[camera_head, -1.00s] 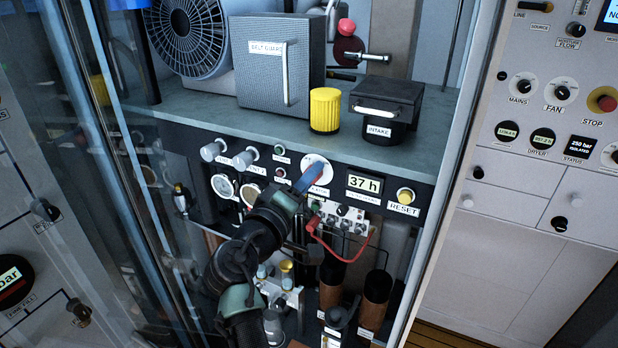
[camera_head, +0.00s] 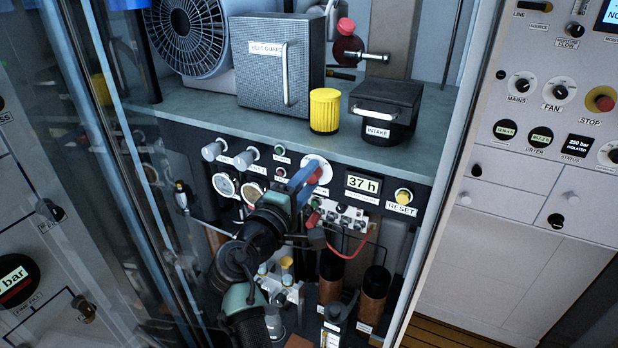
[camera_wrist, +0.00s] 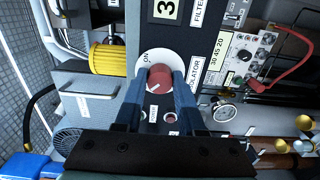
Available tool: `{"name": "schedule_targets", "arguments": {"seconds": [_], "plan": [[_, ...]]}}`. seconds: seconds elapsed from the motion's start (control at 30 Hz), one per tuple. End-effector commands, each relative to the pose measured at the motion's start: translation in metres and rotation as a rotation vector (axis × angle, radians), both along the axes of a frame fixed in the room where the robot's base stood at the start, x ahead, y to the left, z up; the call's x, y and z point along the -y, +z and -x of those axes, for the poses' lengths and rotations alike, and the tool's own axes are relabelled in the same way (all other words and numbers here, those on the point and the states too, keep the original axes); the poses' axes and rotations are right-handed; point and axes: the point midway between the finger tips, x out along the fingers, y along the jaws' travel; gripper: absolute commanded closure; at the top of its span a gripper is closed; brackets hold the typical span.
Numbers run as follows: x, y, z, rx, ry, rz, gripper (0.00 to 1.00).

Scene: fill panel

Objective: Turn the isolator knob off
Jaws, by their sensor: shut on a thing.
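The isolator knob (camera_wrist: 160,77) is red with a white pointer line and sits on a round white plate (camera_wrist: 146,61) marked ON. In the wrist view the line points toward the lower left, away from the ON mark. In the head view the white plate (camera_head: 322,164) shows on the black panel, with the knob (camera_head: 315,177) mostly behind my finger. My gripper (camera_wrist: 158,82) has its two blue fingers on either side of the knob and is shut on it. It also shows in the head view (camera_head: 306,180).
The hour display (camera_head: 363,184) and yellow reset button (camera_head: 404,195) are right of the knob. A red cable (camera_head: 350,252) hangs just below it. The shelf above holds a yellow filter (camera_head: 324,110) and the black intake box (camera_head: 385,110). A glass door (camera_head: 130,200) stands left.

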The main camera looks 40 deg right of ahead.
Motion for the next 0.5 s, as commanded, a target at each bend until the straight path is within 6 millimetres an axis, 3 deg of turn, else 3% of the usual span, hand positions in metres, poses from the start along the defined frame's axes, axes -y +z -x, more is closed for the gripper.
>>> {"name": "schedule_targets", "arguments": {"seconds": [0.27, 0.3, 0.43, 0.5], "plan": [[-0.0004, -0.0005, -0.0002, -0.004, 0.001, 0.002, 1.0], [-0.0004, -0.0005, -0.0002, -0.004, 0.001, 0.002, 0.54], [-0.0003, -0.0005, -0.0002, -0.003, 0.001, 0.001, 0.31], [-0.0003, -0.0004, -0.0001, -0.002, 0.0, 0.001, 0.31]]}}
